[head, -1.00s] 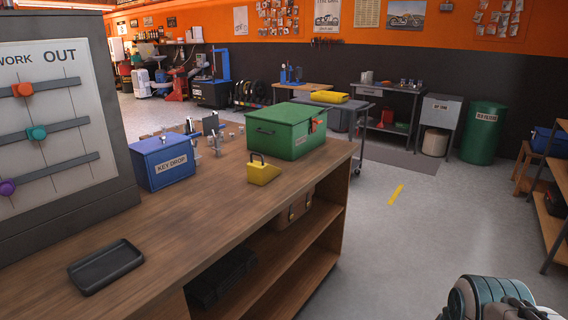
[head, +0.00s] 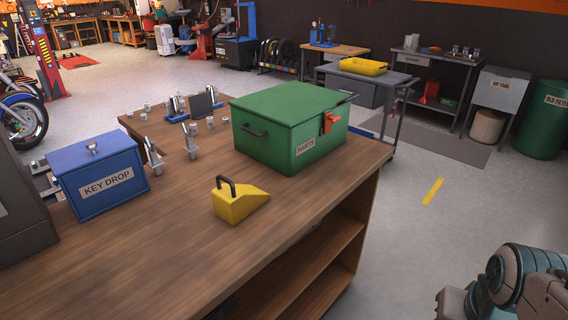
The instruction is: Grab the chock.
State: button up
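The chock (head: 238,206) is a yellow wedge with a dark loop handle on its taller left end. It sits upright on the wooden counter (head: 150,255), in front of a green box labelled PARTS (head: 290,130). Nothing is touching its handle. Part of my arm shows at the bottom right, well away from the chock. My gripper's fingers cannot be seen in this view.
A blue KEY DROP box (head: 100,180) stands left of the chock, with small metal fittings (head: 190,140) behind. The green box has an orange latch (head: 330,122). The counter around the chock's front is bare. Open floor (head: 420,235) lies to the right.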

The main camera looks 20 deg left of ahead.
aim_at(232, 201)
jog(key=i, duration=0.5)
jog(key=u, duration=2.25)
jog(key=i, duration=0.5)
